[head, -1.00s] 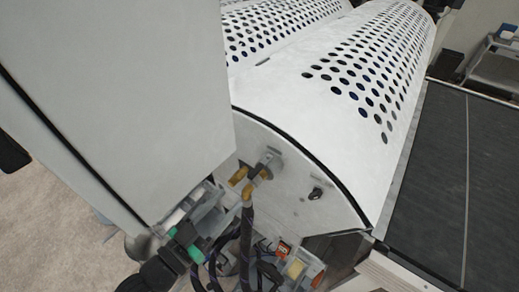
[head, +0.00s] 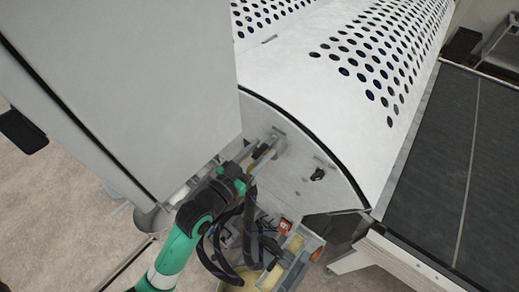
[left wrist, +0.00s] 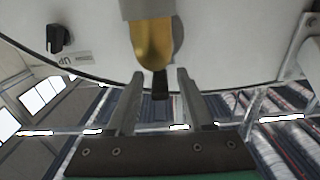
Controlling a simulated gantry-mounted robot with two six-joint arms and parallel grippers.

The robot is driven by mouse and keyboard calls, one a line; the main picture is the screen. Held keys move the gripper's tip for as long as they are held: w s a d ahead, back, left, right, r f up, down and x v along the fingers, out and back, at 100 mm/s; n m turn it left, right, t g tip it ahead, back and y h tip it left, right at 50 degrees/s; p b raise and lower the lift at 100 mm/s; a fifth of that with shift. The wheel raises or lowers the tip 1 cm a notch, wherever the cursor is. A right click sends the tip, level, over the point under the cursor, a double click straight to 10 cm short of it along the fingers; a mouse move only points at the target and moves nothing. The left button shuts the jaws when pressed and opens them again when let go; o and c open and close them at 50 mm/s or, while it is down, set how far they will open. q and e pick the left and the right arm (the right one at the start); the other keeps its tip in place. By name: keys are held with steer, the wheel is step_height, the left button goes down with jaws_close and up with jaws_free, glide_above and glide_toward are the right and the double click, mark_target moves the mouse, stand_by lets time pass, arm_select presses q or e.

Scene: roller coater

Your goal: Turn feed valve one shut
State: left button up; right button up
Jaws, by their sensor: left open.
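The brass feed valve (left wrist: 153,42) projects from the white end panel (head: 290,170), straight ahead in the left wrist view. A dark piece, which looks like its handle (left wrist: 160,84), hangs below the brass body. My left gripper (left wrist: 158,75) is open, with one finger on each side of this dark piece. A gap shows on both sides of it, and I cannot tell the depth. In the head view my left gripper (head: 266,150) reaches the valve on the panel and hides most of it. I cannot read which valve number this is. My right gripper is not in view.
A black knob (head: 318,174) sits on the panel right of the valve; it also shows in the left wrist view (left wrist: 58,38), beside an "UP" label. Dark hoses (head: 225,240) hang below. A large grey cabinet (head: 120,90) stands close on the left.

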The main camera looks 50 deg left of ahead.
arm_select(q)
jaws_close()
stand_by(1.4)
